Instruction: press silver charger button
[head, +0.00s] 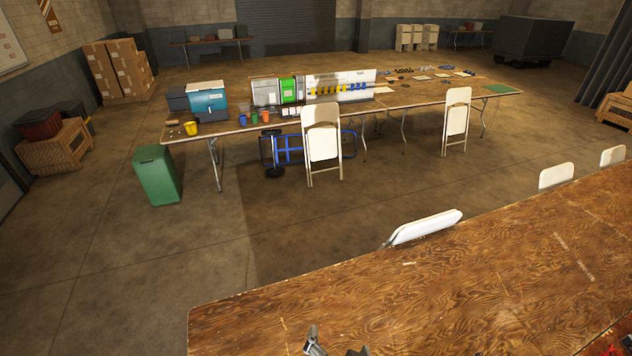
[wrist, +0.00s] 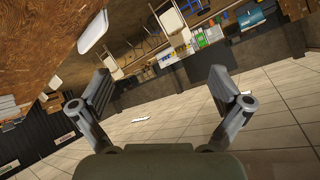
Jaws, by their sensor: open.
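My gripper (wrist: 160,88) shows in the wrist view with its two fingers spread wide and nothing between them. In the head view a small part of my arm shows at the bottom edge, over the near wooden table. A silver-grey box (head: 264,92), possibly the silver charger, stands on the far work table beside a green box (head: 288,91). A narrower grey unit (head: 300,88) stands just right of the green box. No button can be made out at this size. My gripper is far from these boxes, with floor and chairs between.
The near table (head: 400,300) is mostly bare. Folding chairs (head: 322,145) stand before the far table (head: 410,98), next to a blue hand truck (head: 290,150). A teal cooler (head: 207,103) stands at its left. A green bin (head: 157,176) is on the floor.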

